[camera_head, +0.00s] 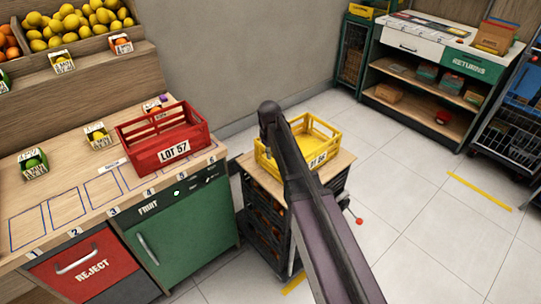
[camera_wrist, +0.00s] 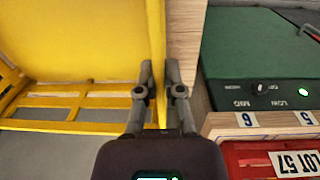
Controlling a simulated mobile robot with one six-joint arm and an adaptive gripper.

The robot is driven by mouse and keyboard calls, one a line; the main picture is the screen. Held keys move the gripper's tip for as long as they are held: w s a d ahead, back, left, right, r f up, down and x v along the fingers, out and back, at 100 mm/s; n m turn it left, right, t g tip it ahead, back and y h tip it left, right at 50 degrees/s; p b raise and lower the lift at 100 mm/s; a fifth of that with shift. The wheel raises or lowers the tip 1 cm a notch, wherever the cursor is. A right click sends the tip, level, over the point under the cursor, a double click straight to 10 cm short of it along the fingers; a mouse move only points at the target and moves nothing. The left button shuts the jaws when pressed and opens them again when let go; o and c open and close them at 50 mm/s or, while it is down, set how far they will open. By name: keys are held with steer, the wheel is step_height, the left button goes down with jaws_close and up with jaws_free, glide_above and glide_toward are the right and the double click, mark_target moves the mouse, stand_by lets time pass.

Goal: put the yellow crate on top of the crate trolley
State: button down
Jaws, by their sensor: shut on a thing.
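The yellow crate (camera_head: 318,132) is upright over the wooden top (camera_head: 340,164) of the dark crate trolley (camera_head: 268,213) in the head view. It looks level and within the top's edges; I cannot tell whether its base touches the wood. My arm crosses in front of the crate and hides part of it and its label. In the wrist view my gripper (camera_wrist: 160,72) is shut on the upright wall of the yellow crate (camera_wrist: 80,40), with one finger on each side. The fingertips cannot be made out in the head view.
A red crate marked LOT 57 (camera_head: 165,142) stands on the counter (camera_head: 70,207) left of the trolley. A green cabinet (camera_head: 185,235) is below it. A returns shelf (camera_head: 440,75) stands at the back right. A red knob (camera_head: 359,221) sticks out beside the trolley. The right floor is mostly clear.

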steer(key=shift+f, duration=0.1)
steer(key=c, duration=0.8)
jaws_free()
steer(key=shift+o, duration=0.2)
step_height(320, 180, up, 12)
steer(key=p, duration=1.2)
steer(key=shift+s+a, duration=0.15)
steer(key=s+d+m, duration=0.3)
steer(key=s+d, duration=0.3)
steer(key=s, duration=0.5)
steer(key=s+d+m, duration=0.4)
steer(key=s+d, duration=0.1)
steer(key=s, duration=0.6)
steer(key=shift+d, duration=0.4)
steer(key=shift+w, duration=0.1)
